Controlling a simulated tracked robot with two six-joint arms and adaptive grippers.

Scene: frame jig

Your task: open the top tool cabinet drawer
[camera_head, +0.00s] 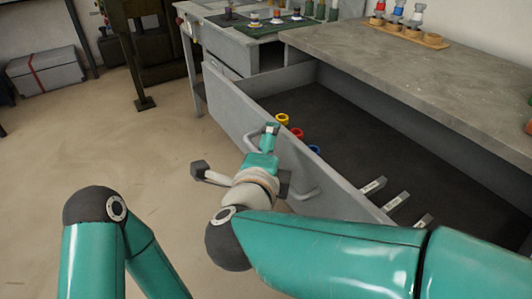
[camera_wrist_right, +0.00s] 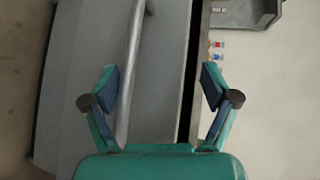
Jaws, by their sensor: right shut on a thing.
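The tool cabinet's large grey drawer (camera_head: 225,100) stands far out from under the worktop in the head view. Its long bar handle (camera_head: 306,192) is on the outer face of the front panel; the bar also shows in the right wrist view (camera_wrist_right: 133,60). My right gripper (camera_head: 270,130) is at the handle's far end, shut on the handle. In the right wrist view its two fingers (camera_wrist_right: 160,85) stand on either side of the bar, with some of the panel between them. My left arm shows at lower left, but its gripper is out of view.
The grey worktop (camera_head: 370,50) above holds a wooden rack (camera_head: 405,34) of tools. Open floor (camera_head: 100,150) lies left of the drawer. A grey box (camera_head: 45,75) stands at the back left.

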